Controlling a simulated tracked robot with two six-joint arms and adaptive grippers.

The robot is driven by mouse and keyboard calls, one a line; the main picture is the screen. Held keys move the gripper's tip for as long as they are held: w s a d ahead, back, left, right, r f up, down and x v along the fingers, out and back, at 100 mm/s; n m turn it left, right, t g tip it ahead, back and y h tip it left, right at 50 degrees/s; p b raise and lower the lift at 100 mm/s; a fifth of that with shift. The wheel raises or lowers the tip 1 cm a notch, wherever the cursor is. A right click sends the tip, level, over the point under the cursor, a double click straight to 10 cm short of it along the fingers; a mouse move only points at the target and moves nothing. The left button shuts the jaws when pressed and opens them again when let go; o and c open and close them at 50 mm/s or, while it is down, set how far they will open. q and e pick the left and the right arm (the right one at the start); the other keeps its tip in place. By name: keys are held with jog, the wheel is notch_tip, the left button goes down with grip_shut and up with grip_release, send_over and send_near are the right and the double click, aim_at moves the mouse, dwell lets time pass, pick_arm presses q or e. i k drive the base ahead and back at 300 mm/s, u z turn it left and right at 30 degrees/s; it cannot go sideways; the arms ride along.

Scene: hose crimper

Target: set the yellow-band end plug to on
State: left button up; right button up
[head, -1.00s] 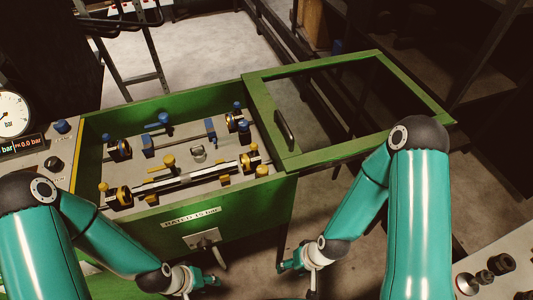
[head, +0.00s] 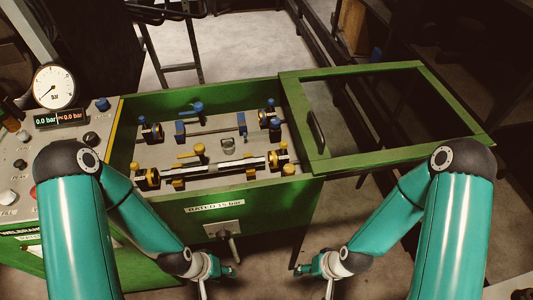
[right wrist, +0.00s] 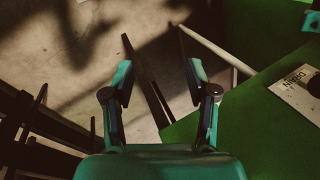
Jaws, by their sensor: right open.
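The open green test box (head: 240,193) holds two rows of fittings. In the near row, yellow-marked fittings stand at the left end (head: 146,178) and the right end (head: 279,159) of a silvery bar (head: 215,170). I cannot tell which is the end plug, nor its setting. A yellow-handled part (head: 193,152) stands between them. My left gripper (head: 229,270) is in front of the box, below its front wall, apart from the fittings; its jaws are too small to read. My right gripper (head: 301,269) is open and empty to its right; its spread fingers show in the right wrist view (right wrist: 158,75).
The green framed lid (head: 400,157) is slid out to the right of the box. Blue-marked fittings (head: 240,124) fill the far row. A gauge (head: 54,86) and control panel stand at the left.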

aim_at(278, 159)
jog(key=u, duration=1)
jog(key=k, duration=0.7)
jog(key=z, duration=0.2)
